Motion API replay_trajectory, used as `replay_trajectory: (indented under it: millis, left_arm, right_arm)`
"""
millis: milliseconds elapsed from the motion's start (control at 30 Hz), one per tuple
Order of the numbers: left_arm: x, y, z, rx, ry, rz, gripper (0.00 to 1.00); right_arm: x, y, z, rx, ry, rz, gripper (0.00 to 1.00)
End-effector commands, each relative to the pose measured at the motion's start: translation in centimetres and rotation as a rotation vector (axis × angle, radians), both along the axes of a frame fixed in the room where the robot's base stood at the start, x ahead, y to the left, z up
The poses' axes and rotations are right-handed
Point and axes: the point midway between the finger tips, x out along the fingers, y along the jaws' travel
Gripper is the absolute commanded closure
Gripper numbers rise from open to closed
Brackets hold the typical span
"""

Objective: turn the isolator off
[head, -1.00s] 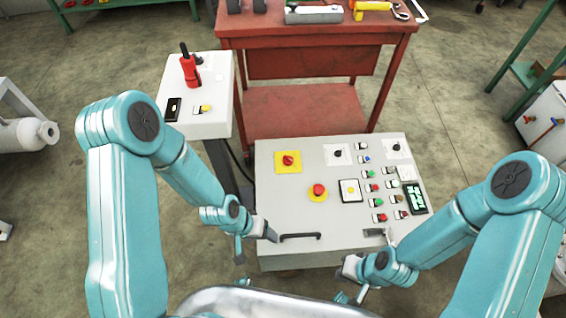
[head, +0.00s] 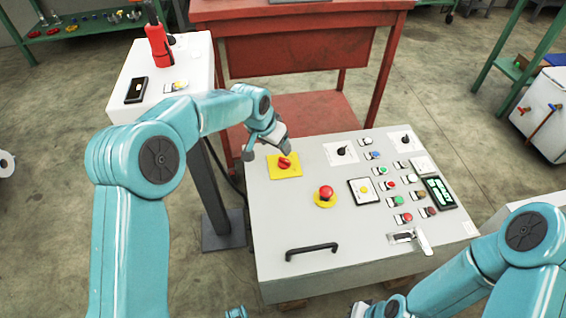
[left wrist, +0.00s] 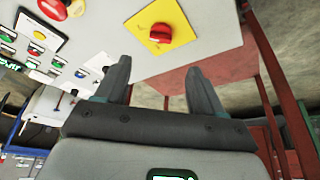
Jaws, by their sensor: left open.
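The isolator (head: 285,163) is a red rotary knob on a square yellow plate at the far left of the grey control panel (head: 300,220). It also shows in the left wrist view (left wrist: 160,34), beyond the fingertips. My left gripper (head: 268,150) is open and empty, just above and beside the isolator's plate in the head view. In the left wrist view its two fingers (left wrist: 158,78) are spread, and the knob lies between their lines, apart from them. My right gripper (head: 362,309) is partly visible at the bottom edge, in front of the panel; its jaws are unclear.
A red mushroom button on a round yellow base (head: 325,193) sits near the isolator. Several small buttons, two black knobs and a black handle (head: 312,251) stand on the panel. A white pedestal box (head: 160,85) and a red workbench (head: 300,55) are behind.

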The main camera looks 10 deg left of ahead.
Motion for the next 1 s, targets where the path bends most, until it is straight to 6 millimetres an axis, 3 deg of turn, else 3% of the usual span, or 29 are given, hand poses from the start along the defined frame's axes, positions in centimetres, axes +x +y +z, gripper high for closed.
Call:
replay_trajectory:
  millis: [33,100,400,600,867,900,1000]
  left_arm:
    - [0.4,-0.2,-1.8,0.0,0.002,0.001,0.32]
    - [1.0,-0.4,-3.3,0.0,0.002,0.001,0.32]
    - [3.2,-1.3,-8.8,-0.001,0.0,-0.001,0.32]
    - [3.8,-1.5,-10.1,0.0,0.0,-0.002,0.32]
    - [3.8,-1.5,-10.2,-0.001,0.0,-0.003,0.32]
    - [3.8,-1.5,-10.2,-0.001,0.0,-0.003,0.35]
    - [3.8,-1.5,-10.2,-0.001,0.0,-0.003,0.68]
  right_arm:
    - [0.1,-0.1,-0.8,0.0,-0.002,-0.004,1.0]
    - [0.2,-0.2,-1.3,-0.002,-0.003,-0.008,1.0]
    - [0.6,-0.6,-2.9,-0.005,-0.011,-0.023,1.0]
    - [0.7,-0.7,-3.2,-0.006,-0.013,-0.027,1.0]
    - [0.7,-0.7,-3.2,-0.006,-0.012,-0.028,1.0]
    - [0.7,-0.7,-3.2,-0.006,-0.012,-0.028,1.0]
    - [0.7,-0.7,-3.2,-0.006,-0.013,-0.027,1.0]
